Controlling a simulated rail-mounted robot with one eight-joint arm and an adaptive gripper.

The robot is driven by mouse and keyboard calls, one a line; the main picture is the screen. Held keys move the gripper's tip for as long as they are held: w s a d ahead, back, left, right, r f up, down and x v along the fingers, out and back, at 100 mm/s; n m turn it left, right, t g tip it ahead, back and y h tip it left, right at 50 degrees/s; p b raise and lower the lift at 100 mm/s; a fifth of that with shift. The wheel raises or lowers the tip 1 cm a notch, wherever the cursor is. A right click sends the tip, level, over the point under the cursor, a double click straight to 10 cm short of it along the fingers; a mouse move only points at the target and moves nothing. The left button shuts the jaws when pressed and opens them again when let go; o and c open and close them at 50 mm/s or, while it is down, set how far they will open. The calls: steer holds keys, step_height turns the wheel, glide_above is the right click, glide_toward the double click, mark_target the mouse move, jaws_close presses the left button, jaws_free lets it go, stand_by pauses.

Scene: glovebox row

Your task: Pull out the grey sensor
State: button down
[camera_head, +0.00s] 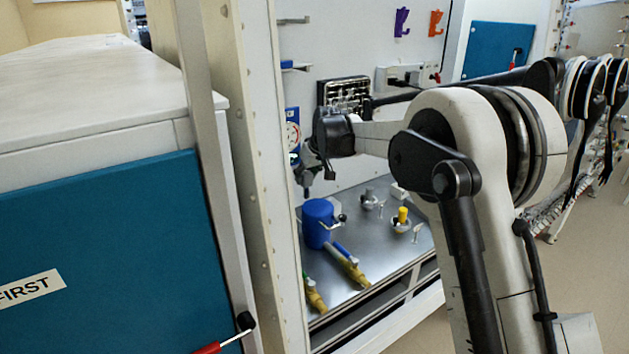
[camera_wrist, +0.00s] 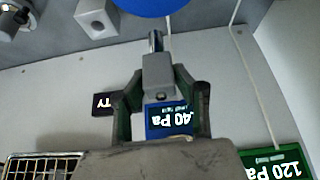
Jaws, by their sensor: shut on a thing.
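The grey sensor (camera_wrist: 157,76) is a small grey block with a shiny metal stub at its upper end in the wrist view. My gripper (camera_wrist: 158,88) has one finger on each side of the block and is shut on it. The stub points toward a blue rounded thing (camera_wrist: 150,5) at the top edge; I cannot tell whether the stub is seated in anything. In the head view my gripper (camera_head: 309,178) hangs above the blue vessel (camera_head: 317,222), inside the bay. The sensor is too small there to make out surely.
A blue "40 Pa" label (camera_wrist: 169,120) is behind the sensor, with a green "120 Pa" label (camera_wrist: 278,163) to its right. A wire basket (camera_wrist: 38,168) is at lower left. Knobs and a yellow-capped fitting (camera_head: 402,216) stand on the metal deck (camera_head: 375,262). A frame post (camera_head: 255,200) is left.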

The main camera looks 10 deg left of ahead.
steer(key=shift+s+a+r, duration=0.1)
steer(key=shift+s+r, duration=0.05)
steer(key=shift+r, duration=0.25)
steer(key=shift+s+a+r, duration=0.1)
steer(key=shift+r, duration=0.3)
steer(key=shift+r+p, duration=1.5)
steer(key=shift+r, duration=1.45)
